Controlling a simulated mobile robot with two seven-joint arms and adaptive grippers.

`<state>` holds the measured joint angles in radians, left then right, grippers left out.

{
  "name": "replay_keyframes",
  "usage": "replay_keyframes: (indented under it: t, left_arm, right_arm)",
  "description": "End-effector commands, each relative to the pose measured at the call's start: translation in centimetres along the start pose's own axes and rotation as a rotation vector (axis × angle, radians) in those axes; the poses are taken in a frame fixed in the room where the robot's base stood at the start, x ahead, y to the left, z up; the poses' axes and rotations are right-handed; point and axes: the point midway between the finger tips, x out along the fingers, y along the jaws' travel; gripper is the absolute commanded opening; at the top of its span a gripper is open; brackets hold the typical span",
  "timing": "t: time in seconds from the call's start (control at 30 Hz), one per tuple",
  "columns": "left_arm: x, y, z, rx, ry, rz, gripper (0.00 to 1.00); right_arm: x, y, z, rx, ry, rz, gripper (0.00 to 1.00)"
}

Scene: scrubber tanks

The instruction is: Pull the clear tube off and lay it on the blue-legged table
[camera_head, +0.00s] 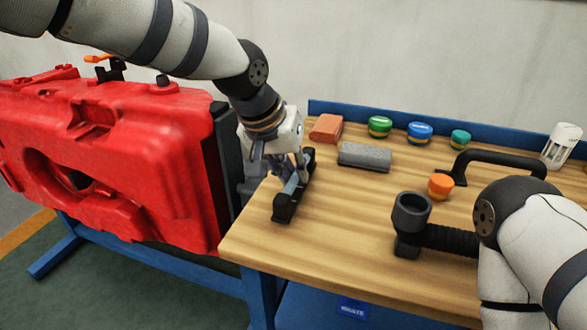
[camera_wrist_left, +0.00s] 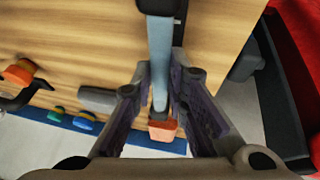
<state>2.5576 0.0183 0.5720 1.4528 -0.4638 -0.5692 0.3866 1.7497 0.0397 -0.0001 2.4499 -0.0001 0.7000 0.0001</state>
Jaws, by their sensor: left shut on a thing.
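The clear tube (camera_head: 291,185), pale bluish, lies along a black holder (camera_head: 283,211) near the left edge of the blue-legged wooden table (camera_head: 340,255). In the left wrist view the tube (camera_wrist_left: 160,50) runs between my fingers and meets a black end piece (camera_wrist_left: 160,6) at the top. My left gripper (camera_head: 287,173) comes down from above and is shut on the tube; its fingers (camera_wrist_left: 165,105) flank it in the wrist view. I cannot tell whether the tube is still seated in the holder. My right arm enters at the right; its gripper is out of view.
A red tank (camera_head: 110,150) stands left of the table. A red-orange block (camera_head: 326,128), grey block (camera_head: 365,156), several coloured caps (camera_head: 420,133), black handle (camera_head: 505,160), black hose fitting (camera_head: 411,214) and white caged part (camera_head: 560,146) lie on the table. Its front middle is clear.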

Motion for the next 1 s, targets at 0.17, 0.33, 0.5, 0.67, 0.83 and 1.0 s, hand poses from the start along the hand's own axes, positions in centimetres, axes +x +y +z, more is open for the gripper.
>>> replay_keyframes:
  t: [0.17,0.33,0.5,0.67,0.83,1.0]
  left_arm:
    - [0.2,0.0,0.1,0.0,0.0,0.0,0.0]
    - [0.4,-0.1,0.2,0.0,0.0,0.001,0.0]
    - [0.6,-0.1,0.3,0.0,0.0,0.001,0.0]
    - [0.9,-0.2,0.4,0.0,-0.001,0.0,0.0]
    - [1.1,-0.2,0.5,0.0,-0.001,0.0,0.0]
    - [1.1,-0.2,0.5,0.0,-0.001,0.0,0.0]
  right_arm:
    - [0.0,0.0,0.0,0.0,0.0,0.0,0.38]
    - [0.0,0.0,0.0,0.0,0.001,0.0,0.38]
    - [0.0,0.0,0.0,0.0,0.001,0.0,0.38]
    - [0.0,0.0,0.0,0.0,0.001,0.0,0.38]
    - [-0.1,0.0,0.0,0.0,0.001,0.0,0.38]
    - [0.0,0.0,0.0,0.0,0.001,0.0,0.38]
